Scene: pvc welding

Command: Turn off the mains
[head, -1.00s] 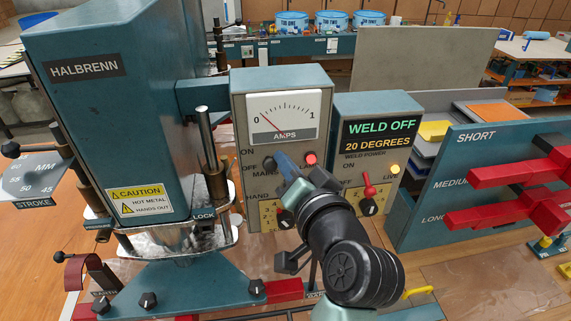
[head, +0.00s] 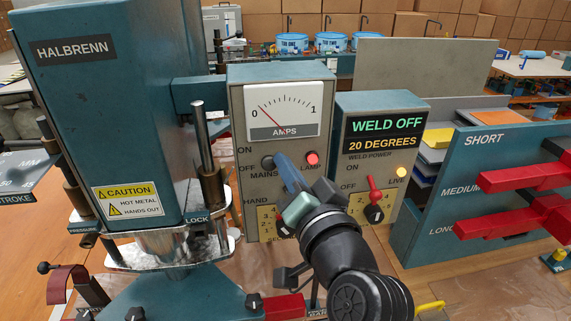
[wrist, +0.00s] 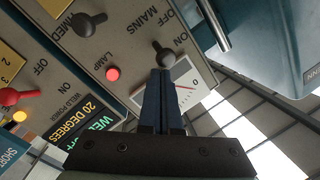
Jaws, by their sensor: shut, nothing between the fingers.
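The mains switch (head: 268,162) is a dark knob on the grey control box, beside the ON and OFF labels and above the word MAINS. It also shows in the wrist view (wrist: 164,55), right at the fingertips. My gripper (head: 283,160) is shut and empty, its blue fingers pointing at the switch from the right and front. In the wrist view my gripper (wrist: 161,74) appears to touch or nearly touch the knob; contact cannot be told. The lamp (head: 312,158) beside the switch glows red. Which way the switch is set is unclear.
The ammeter (head: 283,110) reads near 0. The welder's display (head: 385,133) says WELD OFF, 20 DEGREES. A red weld power lever (head: 375,190) stands to the right of my gripper. The tall HALBRENN press (head: 110,130) stands close on the left.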

